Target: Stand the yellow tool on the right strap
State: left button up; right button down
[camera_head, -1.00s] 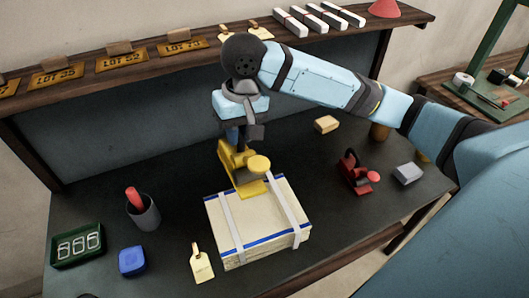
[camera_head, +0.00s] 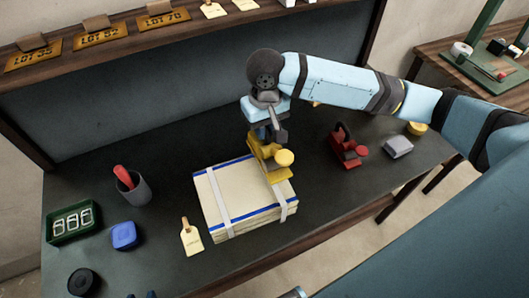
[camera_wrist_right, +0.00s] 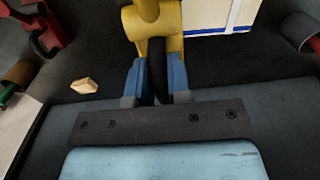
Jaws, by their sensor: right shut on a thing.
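The yellow tool (camera_head: 272,165) is upright in my right gripper (camera_head: 263,136), at the far right part of the strapped stack (camera_head: 245,193). The tool covers the far part of the right strap (camera_head: 284,206); I cannot tell whether its base touches it. The left strap (camera_head: 221,203) lies clear. In the right wrist view, the blue fingers of my right gripper (camera_wrist_right: 157,82) are shut on the dark handle of the yellow tool (camera_wrist_right: 160,38); its base is out of that view.
Right of the stack are a red tool (camera_head: 347,148) and a grey block (camera_head: 398,146). To the left are a cream tag (camera_head: 190,238), a blue box (camera_head: 124,235), a grey cup (camera_head: 134,190) and a green tray (camera_head: 51,233). A shelf (camera_head: 130,55) runs behind.

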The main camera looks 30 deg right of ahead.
aim_at(265, 153)
pick_arm(q)
jog(key=shift+d, duration=0.1)
pick_arm(e)
notch_tip(265, 153, down, 10)
jog(key=shift+r, duration=0.25)
pick_arm(q)
jog(key=shift+r, duration=0.1)
jog(key=shift+r, duration=0.1)
pick_arm(e)
jog(key=c, duration=1.1)
grip_release()
jog(key=shift+f, duration=0.15)
pick_arm(q)
jog(key=shift+f, duration=0.3)
pick_arm(e)
notch_tip(265, 153, up, 12)
jog(key=shift+d+r, duration=0.1)
jog(key=shift+r, duration=0.05)
